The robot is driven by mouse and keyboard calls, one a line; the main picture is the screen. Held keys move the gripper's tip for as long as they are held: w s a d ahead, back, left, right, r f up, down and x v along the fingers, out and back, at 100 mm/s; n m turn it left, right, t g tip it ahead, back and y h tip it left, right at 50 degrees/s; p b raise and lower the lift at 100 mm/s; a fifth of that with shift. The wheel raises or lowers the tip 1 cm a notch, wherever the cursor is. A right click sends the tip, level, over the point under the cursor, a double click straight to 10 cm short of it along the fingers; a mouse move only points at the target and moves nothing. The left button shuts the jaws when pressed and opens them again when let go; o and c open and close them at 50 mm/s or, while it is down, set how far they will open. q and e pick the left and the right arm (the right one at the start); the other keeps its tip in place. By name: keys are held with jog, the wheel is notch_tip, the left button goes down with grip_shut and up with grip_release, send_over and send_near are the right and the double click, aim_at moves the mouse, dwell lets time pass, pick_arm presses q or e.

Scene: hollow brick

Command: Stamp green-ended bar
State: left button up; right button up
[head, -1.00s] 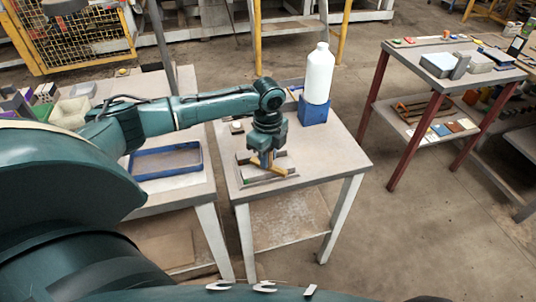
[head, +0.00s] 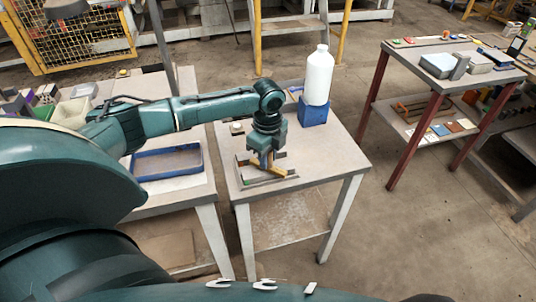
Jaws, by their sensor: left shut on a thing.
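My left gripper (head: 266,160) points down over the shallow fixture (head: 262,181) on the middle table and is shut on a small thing. An orange-tan bar (head: 277,171) lies slanted at the fingertips, and it seems to be the thing held. The fingers partly hide it. A small green patch (head: 242,182) shows at the fixture's left edge; I cannot tell whether it is a bar's end. My right gripper is not in view.
A white bottle (head: 318,76) stands on a blue block (head: 313,111) at the back right of the middle table (head: 325,152). A small round pale item (head: 236,128) is at its back left. A blue-rimmed tray (head: 167,162) sits on the left table. The middle table's right side is clear.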

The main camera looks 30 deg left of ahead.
pick_arm(q)
notch_tip(320, 180, up, 2)
jog(key=shift+p, duration=0.7)
jog(key=shift+w+r+p, duration=0.1)
jog(key=shift+r+p, duration=0.6)
jog(key=shift+r, duration=1.6)
